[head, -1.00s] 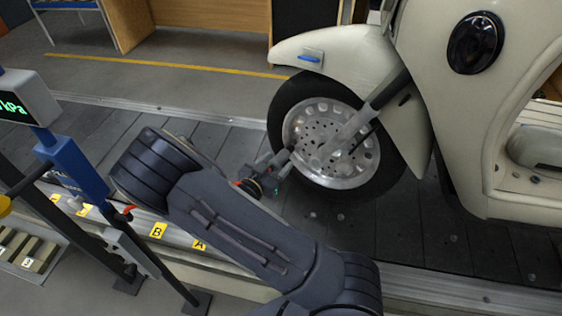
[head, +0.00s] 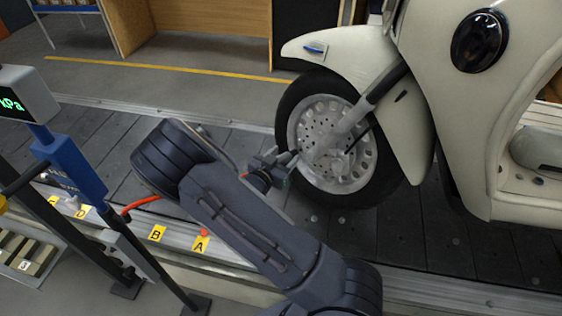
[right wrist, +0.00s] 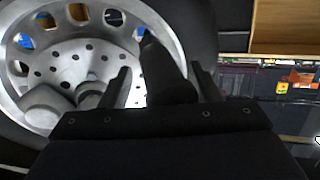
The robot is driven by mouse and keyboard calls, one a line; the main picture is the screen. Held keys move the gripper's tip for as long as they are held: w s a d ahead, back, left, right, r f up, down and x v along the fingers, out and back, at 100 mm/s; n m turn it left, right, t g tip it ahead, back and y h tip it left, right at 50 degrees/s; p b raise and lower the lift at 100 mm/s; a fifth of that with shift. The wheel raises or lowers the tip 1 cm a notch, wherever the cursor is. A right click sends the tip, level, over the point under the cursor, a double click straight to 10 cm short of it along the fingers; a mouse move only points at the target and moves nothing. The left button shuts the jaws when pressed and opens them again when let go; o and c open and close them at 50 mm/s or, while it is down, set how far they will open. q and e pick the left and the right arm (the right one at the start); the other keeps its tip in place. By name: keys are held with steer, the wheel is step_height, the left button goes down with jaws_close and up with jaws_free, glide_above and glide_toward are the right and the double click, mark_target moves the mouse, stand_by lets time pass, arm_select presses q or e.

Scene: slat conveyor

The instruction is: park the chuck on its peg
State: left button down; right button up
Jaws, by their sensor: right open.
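My right gripper (head: 284,163) is close in front of the scooter's front wheel (head: 299,108), near its hub. It is open. In the right wrist view its two fingers (right wrist: 160,88) stand apart, with a dark cylinder (right wrist: 168,78) between them; I cannot tell whether this is the chuck. My left gripper is not in view.
The cream scooter (head: 462,130) stands on the dark slat conveyor (head: 345,235). The gauge box (head: 25,95) and its posts are at the left. Yellow labels (head: 157,233) line the conveyor's near edge. A bin (head: 32,255) sits at the lower left.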

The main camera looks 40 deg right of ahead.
steer(key=shift+s+d+r, duration=0.15)
steer(key=shift+s+d, duration=0.05)
steer(key=shift+d, duration=0.25)
stand_by(0.5)
steer(key=shift+c, duration=0.3)
jaws_close()
steer(key=shift+a, duration=0.2)
steer(key=shift+a+p, duration=0.1)
steer(key=shift+p, duration=0.2)
steer(key=shift+s+a+r, duration=0.15)
steer(key=shift+s+a, duration=0.1)
steer(key=shift+a, duration=0.05)
steer(key=shift+s+a+r+p, duration=0.15)
steer(key=shift+a+p, duration=0.3)
steer(key=shift+a, duration=0.9)
steer(key=shift+p+v, duration=0.3)
steer(key=shift+v, duration=0.8)
